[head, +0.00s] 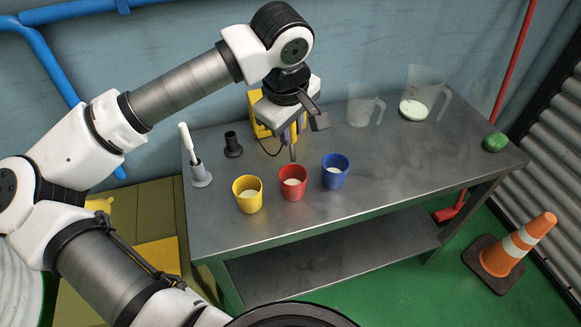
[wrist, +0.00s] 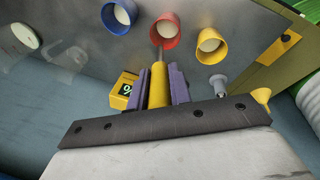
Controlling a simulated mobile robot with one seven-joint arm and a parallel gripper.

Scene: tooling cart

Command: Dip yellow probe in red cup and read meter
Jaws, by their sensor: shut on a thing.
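My gripper (head: 291,134) is shut on the yellow probe (wrist: 158,86), between its two purple fingers in the wrist view. The probe's thin grey tip points down. In the head view the tip shows above and just behind the red cup (head: 292,188). In the wrist view the tip overlaps the near rim of the red cup (wrist: 166,36); I cannot tell its exact height. The red cup stands upright with pale contents. The yellow meter (head: 258,114) is partly hidden behind my gripper; its dark display with a light symbol shows in the wrist view (wrist: 125,90).
A yellow cup (head: 248,203) and a blue cup (head: 334,178) flank the red cup. A black holder (head: 233,148) and a white-handled tool (head: 187,142) in a grey stand are at left. Clear jugs (head: 367,108) and a green lump (head: 494,142) are at right. The cart's front right is clear.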

